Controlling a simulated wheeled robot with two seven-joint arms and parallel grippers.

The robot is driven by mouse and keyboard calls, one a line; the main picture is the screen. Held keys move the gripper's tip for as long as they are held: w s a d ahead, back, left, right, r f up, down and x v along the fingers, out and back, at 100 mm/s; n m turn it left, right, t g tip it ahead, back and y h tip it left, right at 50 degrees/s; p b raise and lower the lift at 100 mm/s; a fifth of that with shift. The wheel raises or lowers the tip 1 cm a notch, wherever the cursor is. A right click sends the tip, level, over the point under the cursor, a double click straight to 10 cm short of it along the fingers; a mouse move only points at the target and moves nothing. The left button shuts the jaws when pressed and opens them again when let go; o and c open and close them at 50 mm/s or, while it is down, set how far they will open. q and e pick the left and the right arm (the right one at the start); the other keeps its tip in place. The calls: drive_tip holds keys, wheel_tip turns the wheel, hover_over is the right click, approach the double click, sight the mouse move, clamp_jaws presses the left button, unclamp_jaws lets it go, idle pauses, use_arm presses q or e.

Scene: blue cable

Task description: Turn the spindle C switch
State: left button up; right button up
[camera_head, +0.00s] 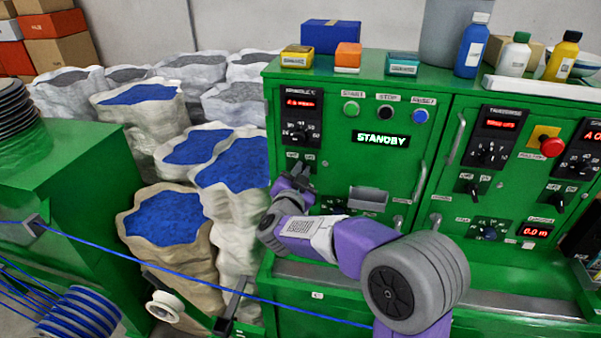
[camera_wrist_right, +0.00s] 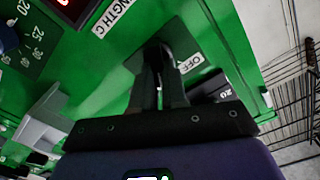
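A green control panel (camera_head: 340,170) fills the right of the head view. My right arm reaches across it, and my right gripper (camera_head: 299,178) is at the lower left of the panel, below the display with red digits and the black dial (camera_head: 300,135). In the right wrist view, the fingers of my right gripper (camera_wrist_right: 160,75) are close together at a dark switch knob (camera_wrist_right: 155,50) beside an OFF label. The fingers look shut on the knob, but they hide most of it and its angle. A label ending in C (camera_wrist_right: 110,18) is nearby. My left gripper is not in view.
A grey holder (camera_head: 368,198) sticks out right of my gripper. Door handles (camera_head: 420,180) also stick out from the panel. A blue cable (camera_head: 130,256) runs across below my arm. Sacks of blue granules (camera_head: 172,218) stand left of the panel. Bottles and boxes stand on top.

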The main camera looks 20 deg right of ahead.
clamp_jaws()
drive_tip(key=shift+w+a+n+p, duration=0.1)
drive_tip(key=shift+a+n+p, duration=0.05)
drive_tip(key=shift+n+p, duration=1.95)
drive_tip(key=shift+w+a+n+p, duration=0.15)
drive_tip(key=shift+a+n+p, duration=0.05)
drive_tip(key=shift+n+p, duration=1.85)
drive_tip(key=shift+w+a+n+p, duration=0.1)
drive_tip(key=shift+a+n+p, duration=0.05)
drive_tip(key=shift+n+p, duration=1.95)
drive_tip(key=shift+p, duration=0.3)
drive_tip(key=o, duration=0.6)
unclamp_jaws()
drive_tip(key=shift+c, duration=0.2)
